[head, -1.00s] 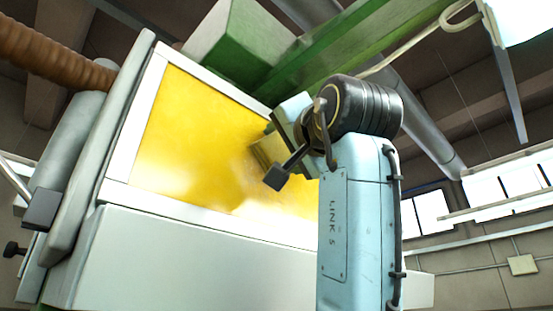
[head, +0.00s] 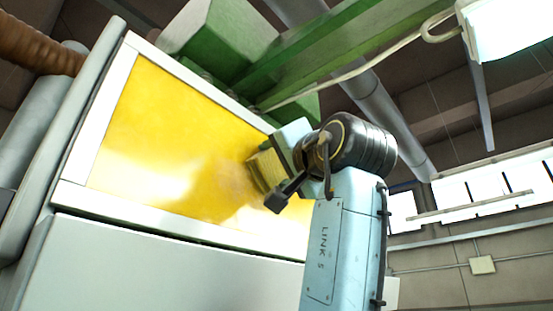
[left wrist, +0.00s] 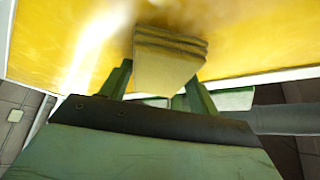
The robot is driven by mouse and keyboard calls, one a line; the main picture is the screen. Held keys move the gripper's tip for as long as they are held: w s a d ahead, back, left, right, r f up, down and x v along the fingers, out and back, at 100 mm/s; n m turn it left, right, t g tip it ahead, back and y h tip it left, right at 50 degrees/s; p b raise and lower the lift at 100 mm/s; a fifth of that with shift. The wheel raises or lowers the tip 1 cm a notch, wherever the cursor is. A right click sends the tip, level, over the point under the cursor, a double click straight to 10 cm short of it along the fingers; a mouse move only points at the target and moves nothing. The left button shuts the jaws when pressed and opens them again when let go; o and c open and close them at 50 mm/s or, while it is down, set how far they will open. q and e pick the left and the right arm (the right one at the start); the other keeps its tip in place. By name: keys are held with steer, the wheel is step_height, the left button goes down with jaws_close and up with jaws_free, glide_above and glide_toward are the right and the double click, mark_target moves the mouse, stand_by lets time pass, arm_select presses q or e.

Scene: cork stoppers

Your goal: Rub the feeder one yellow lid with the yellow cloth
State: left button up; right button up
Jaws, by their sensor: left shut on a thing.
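The feeder's yellow lid (head: 160,130) is a glossy yellow panel in a white frame, filling the left and middle of the head view. It also fills the top of the left wrist view (left wrist: 60,45). My left gripper (head: 275,182) is at the lid's right part, in front of it. It is shut on the folded yellow cloth (head: 265,170), which also shows between the fingers in the left wrist view (left wrist: 165,62). The cloth's far edge is against or very near the lid; I cannot tell whether it touches. My right gripper is not in view.
The white feeder body (head: 130,265) lies below the lid. A green beam (head: 330,50) and a green block (head: 225,40) stand along the lid's upper edge. A brown corrugated hose (head: 40,50) is at the upper left. Open room shows at right.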

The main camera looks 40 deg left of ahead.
mark_target(239, 181)
arm_select(q)
steer(key=shift+f+b, duration=1.05)
steer(key=shift+f, duration=0.35)
steer(key=shift+s+a+b, duration=0.15)
steer(key=shift+s+b, duration=0.65)
steer(key=shift+s, duration=0.75)
steer(key=shift+s+a+b, duration=0.1)
steer(key=shift+s+b, duration=0.65)
steer(key=shift+s, duration=0.75)
steer(key=shift+s+a+b, duration=0.2)
steer(key=shift+s+b, duration=0.7)
steer(key=shift+s, duration=1.4)
steer(key=shift+s+a+b, duration=0.15)
steer(key=shift+s+b, duration=0.7)
steer(key=shift+s, duration=1.4)
step_height(239, 181, down, 3)
steer(key=b, duration=0.3)
steer(key=shift+w, duration=0.35)
steer(key=shift+w+d+p, duration=0.15)
steer(key=shift+w+p, duration=0.4)
steer(key=shift+w, duration=1.25)
steer(key=shift+w+d+p, duration=0.15)
steer(key=shift+w+p, duration=0.4)
steer(key=shift+w, duration=1.2)
steer(key=w+p, duration=0.3)
steer(key=w, duration=0.4)
steer(key=shift+w+d+p, duration=0.25)
steer(key=shift+p, duration=0.05)
steer(key=shift+d, duration=0.1)
